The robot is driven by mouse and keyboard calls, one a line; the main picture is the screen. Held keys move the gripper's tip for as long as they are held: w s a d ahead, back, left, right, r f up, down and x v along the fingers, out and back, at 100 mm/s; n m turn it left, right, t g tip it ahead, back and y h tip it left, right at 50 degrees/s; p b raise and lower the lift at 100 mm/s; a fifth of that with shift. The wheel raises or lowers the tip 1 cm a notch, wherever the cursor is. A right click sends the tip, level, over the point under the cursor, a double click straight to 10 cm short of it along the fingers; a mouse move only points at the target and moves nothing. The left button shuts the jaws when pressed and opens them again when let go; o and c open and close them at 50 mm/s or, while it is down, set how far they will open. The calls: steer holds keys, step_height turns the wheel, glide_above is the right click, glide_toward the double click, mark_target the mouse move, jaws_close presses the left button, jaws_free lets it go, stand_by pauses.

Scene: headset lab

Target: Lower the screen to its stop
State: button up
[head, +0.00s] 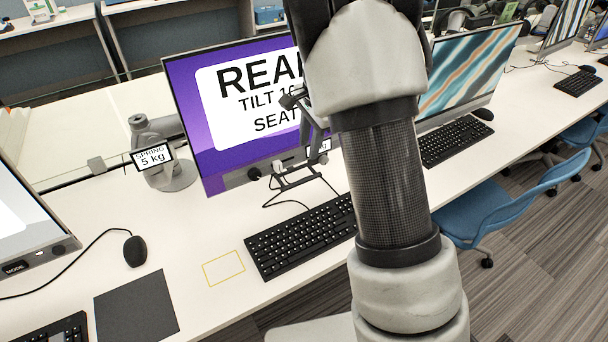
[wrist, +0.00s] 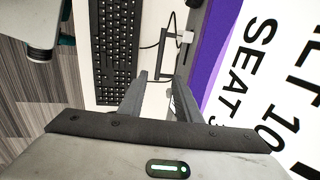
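The screen (head: 188,110) stands tilted on the desk, with a purple border and a white panel of large black text. My arm covers its right part. In the wrist view the screen (wrist: 243,75) fills the right side. My gripper (head: 303,115) is in front of the screen's lower middle. In the wrist view both fingers of my gripper (wrist: 160,80) are apart, with nothing visible held between them. A thin black wire frame (head: 300,178) is below the screen's bottom edge. I cannot tell whether a finger touches the screen.
A black keyboard (head: 300,235) lies in front of the screen. A grey stand (head: 175,175) with a "SPRING 5 kg" card (head: 152,157) is at left. A mouse (head: 135,250) and dark mat (head: 135,308) are nearer. A blue chair (head: 490,215) stands right.

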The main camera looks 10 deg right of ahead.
mark_target(303, 180)
steer(key=w+f, duration=0.1)
steer(key=f, duration=0.8)
steer(key=w+a+f+b, duration=0.1)
steer(key=f, duration=0.4)
steer(key=shift+w, duration=0.35)
jaws_close()
